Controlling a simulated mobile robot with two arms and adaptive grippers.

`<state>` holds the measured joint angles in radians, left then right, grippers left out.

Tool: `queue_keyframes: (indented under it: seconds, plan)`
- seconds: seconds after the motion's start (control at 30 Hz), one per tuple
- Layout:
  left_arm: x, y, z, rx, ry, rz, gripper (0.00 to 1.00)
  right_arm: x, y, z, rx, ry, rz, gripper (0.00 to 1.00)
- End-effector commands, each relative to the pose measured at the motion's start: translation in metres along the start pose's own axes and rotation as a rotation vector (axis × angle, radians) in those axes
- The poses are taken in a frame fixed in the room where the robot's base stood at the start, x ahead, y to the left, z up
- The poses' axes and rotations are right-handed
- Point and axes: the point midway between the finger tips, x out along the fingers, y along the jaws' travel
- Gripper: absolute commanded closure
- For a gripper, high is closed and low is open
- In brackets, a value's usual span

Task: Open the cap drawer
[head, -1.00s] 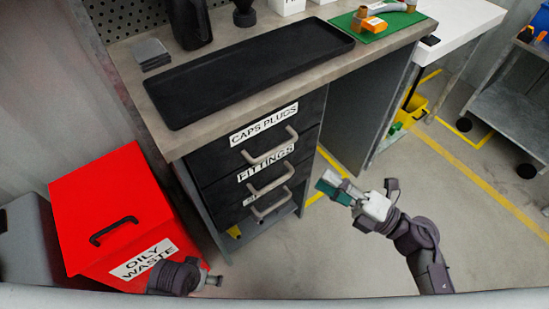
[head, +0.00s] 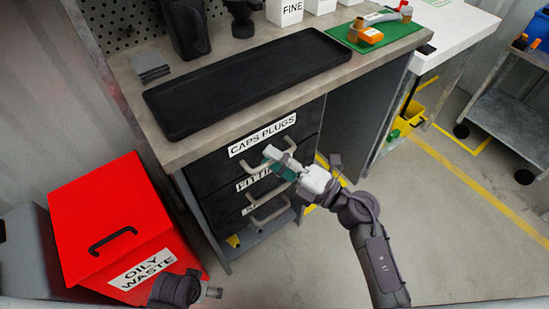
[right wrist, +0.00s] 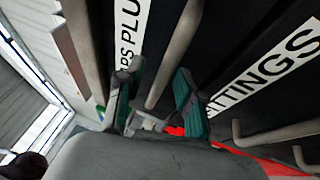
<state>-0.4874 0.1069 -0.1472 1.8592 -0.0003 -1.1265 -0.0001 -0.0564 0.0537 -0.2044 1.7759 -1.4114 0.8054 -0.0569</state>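The cap drawer (head: 205,167) is the top drawer under the bench, labelled CAPS PLUGS, with a pale bar handle (head: 252,168). It looks shut. My right gripper (head: 275,161) is in front of it, over the right part of the handle. In the right wrist view its green-padded fingers (right wrist: 157,92) are apart, and the cap drawer handle (right wrist: 174,52) shows between them in the picture. I cannot tell whether either finger touches it. My left gripper (head: 213,293) is low by the red bin, small and partly out of frame; its opening is unclear.
The FITTINGS drawer handle (head: 270,194) is just below, with another drawer under it. A red OILY WASTE bin (head: 105,215) stands left of the drawers. A black tray (head: 250,80) lies on the bench (head: 190,147). The floor to the right is open.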

Motion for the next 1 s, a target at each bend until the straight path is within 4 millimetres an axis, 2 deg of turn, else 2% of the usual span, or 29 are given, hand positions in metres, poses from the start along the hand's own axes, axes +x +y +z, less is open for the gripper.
queue_keyframes:
  seconds: [0.17,0.3,0.4,0.83,1.0]
  plan:
    - [0.000,0.000,0.000,0.000,0.001,0.000,0.00,0.000,0.000,0.000,0.000,0.000,0.000,0.63]
    - [0.000,0.000,0.000,0.000,0.001,0.000,0.00,0.000,0.000,0.000,0.000,0.000,0.000,0.86]
    - [0.000,0.000,0.000,0.000,0.001,0.000,0.00,-0.001,0.000,0.000,0.000,0.000,0.000,1.00]
    - [0.000,0.000,-0.001,-0.001,0.001,0.000,0.00,-0.002,0.000,-0.001,0.001,0.000,-0.001,1.00]
    - [0.003,0.000,-0.001,-0.001,0.006,0.000,0.00,-0.014,0.002,-0.005,0.001,0.000,-0.004,1.00]
